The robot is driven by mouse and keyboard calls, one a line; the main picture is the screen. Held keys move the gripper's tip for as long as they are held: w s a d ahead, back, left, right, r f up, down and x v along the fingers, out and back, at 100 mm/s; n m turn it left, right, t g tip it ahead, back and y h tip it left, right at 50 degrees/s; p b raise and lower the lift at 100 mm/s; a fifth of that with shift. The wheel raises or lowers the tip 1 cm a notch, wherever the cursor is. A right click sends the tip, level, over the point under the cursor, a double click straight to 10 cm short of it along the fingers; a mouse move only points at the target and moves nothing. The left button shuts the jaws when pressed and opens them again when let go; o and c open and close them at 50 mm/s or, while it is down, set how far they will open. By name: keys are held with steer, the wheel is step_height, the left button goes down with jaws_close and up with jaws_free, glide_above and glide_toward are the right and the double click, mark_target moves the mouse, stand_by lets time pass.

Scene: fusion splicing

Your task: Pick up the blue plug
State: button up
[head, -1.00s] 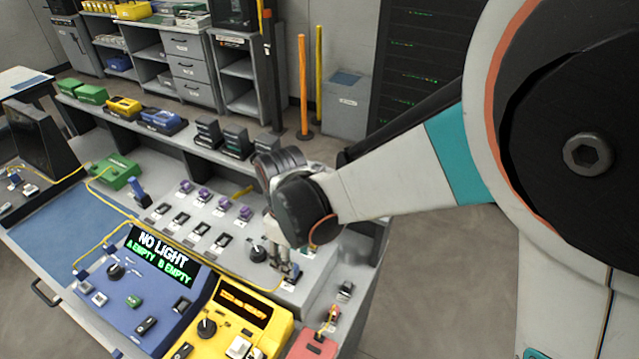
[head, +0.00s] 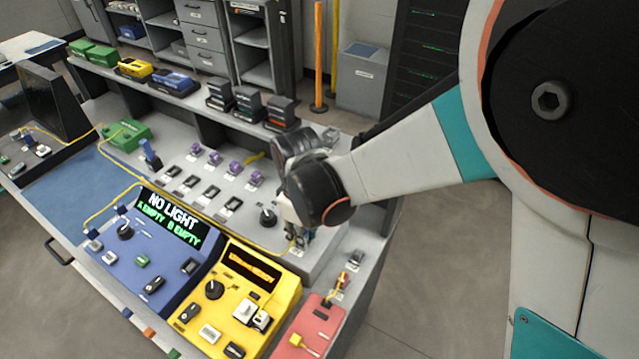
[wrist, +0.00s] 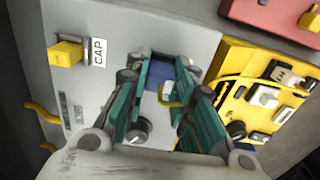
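The blue plug (wrist: 158,74) shows in the wrist view between the two teal fingers of my gripper (wrist: 165,70), with a yellow cable loop below it. The fingers stand apart on either side of it, and I see no clear grip. Whether either finger touches it is hard to tell. In the head view my gripper (head: 299,243) points down at the front right end of the grey panel (head: 325,236), and it largely hides the plug there.
A yellow device (head: 285,292) and a blue device (head: 160,262) reading NO LIGHT stand in front. A red box (head: 322,318) is at the lower right. A yellow cap piece (wrist: 67,53) sits beside a CAP label. Dark knobs and switches surround the gripper.

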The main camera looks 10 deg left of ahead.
steer(key=shift+r, duration=0.1)
step_height(320, 180, up, 20)
steer(key=p, duration=1.3)
steer(key=shift+s, duration=0.15)
